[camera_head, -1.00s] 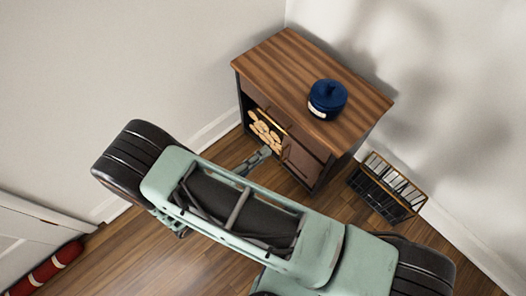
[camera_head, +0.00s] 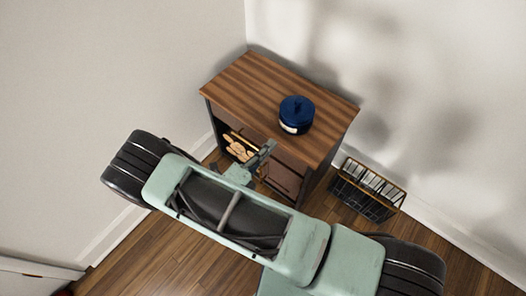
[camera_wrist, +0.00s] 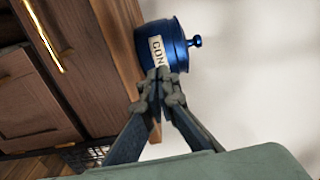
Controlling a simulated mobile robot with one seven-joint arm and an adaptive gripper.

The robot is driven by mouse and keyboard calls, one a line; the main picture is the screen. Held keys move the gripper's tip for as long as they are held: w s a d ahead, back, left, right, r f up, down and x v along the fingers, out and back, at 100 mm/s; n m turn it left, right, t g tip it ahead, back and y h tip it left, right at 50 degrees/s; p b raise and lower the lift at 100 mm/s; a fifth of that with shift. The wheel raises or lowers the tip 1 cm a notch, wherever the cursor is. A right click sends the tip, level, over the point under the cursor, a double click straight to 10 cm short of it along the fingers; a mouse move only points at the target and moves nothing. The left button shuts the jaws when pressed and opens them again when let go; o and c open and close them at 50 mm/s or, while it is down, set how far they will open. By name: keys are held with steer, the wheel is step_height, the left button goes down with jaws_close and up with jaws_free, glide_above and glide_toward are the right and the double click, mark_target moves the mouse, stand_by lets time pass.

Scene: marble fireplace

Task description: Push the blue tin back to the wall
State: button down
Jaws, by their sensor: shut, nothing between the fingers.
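The blue tin (camera_head: 296,113) stands upright with its knobbed lid on, on the wooden cabinet top (camera_head: 254,84), right of the middle and apart from the wall behind. A pale label shows on its front side. In the wrist view the tin (camera_wrist: 168,45) appears turned sideways, with part of the label's lettering showing. My gripper (camera_head: 267,148) is at the cabinet's front edge, short of the tin in the head view. In the wrist view my gripper (camera_wrist: 158,76) is shut and empty, its fingertips overlapping the lower edge of the tin's picture. I cannot tell whether they touch it.
Pale walls meet behind the cabinet. The cabinet's open bay holds cut logs (camera_head: 239,147), and a brass handle (camera_wrist: 43,38) is on its front. A black wire basket (camera_head: 366,190) stands on the floor at right. The cabinet top around the tin is clear.

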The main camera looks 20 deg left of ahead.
mark_target(286, 128)
steer(key=shift+w, duration=0.1)
stand_by(0.5)
steer(key=shift+x, duration=5.45)
steer(key=shift+w, duration=0.15)
steer(key=shift+b+x, duration=0.4)
steer(key=shift+x, duration=1.7)
steer(key=shift+v, duration=1.8)
